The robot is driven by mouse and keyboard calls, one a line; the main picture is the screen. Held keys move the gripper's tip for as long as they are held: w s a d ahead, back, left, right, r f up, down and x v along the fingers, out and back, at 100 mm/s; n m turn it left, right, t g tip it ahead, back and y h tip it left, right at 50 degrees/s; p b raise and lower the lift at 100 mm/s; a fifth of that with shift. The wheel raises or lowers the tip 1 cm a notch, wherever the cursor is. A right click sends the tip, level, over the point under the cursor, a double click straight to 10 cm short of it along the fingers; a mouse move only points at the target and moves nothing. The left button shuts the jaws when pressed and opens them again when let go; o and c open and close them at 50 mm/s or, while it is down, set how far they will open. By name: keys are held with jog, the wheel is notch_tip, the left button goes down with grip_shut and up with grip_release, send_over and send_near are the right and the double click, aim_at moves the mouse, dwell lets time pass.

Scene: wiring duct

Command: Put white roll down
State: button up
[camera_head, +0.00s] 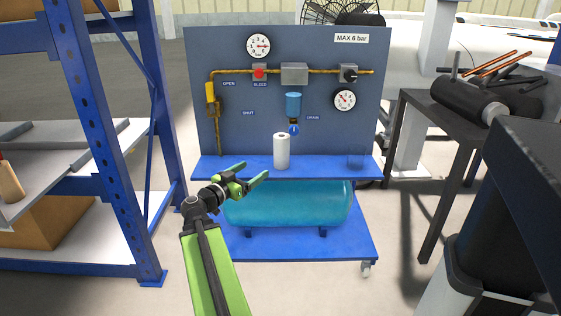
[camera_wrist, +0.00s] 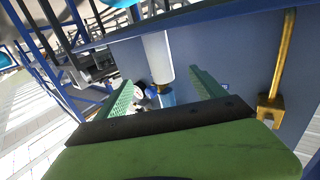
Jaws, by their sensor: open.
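The white roll (camera_head: 282,151) stands upright on the blue shelf (camera_head: 215,168) of the panel cart, in front of the grey-blue panel. My gripper (camera_head: 255,172) is to the left of the roll and nearer to me, with its jaws spread and nothing between them. In the wrist view, the white roll (camera_wrist: 158,57) shows beyond the fingertips of my gripper (camera_wrist: 162,82), apart from them. The roll's base appears to rest on the shelf.
The panel carries gauges (camera_head: 259,45), a yellow pipe (camera_head: 325,71) and a blue-bowled filter (camera_head: 293,104). A teal tank (camera_head: 290,205) lies below. Blue racking (camera_head: 95,130) stands left and a dark table (camera_head: 440,120) right.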

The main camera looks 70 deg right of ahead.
aim_at(281, 147)
jog(key=x, duration=1.7)
jog(key=shift+d+f, duration=0.2)
jog(key=shift+a, duration=0.1)
jog(key=c, duration=1.6)
jog(key=shift+r+p, duration=0.4)
jog(key=shift+r, duration=0.15)
jog(key=shift+r+p, duration=0.5)
jog(key=v, duration=1.8)
jog(key=shift+f+b, duration=0.2)
jog(key=shift+b, duration=0.1)
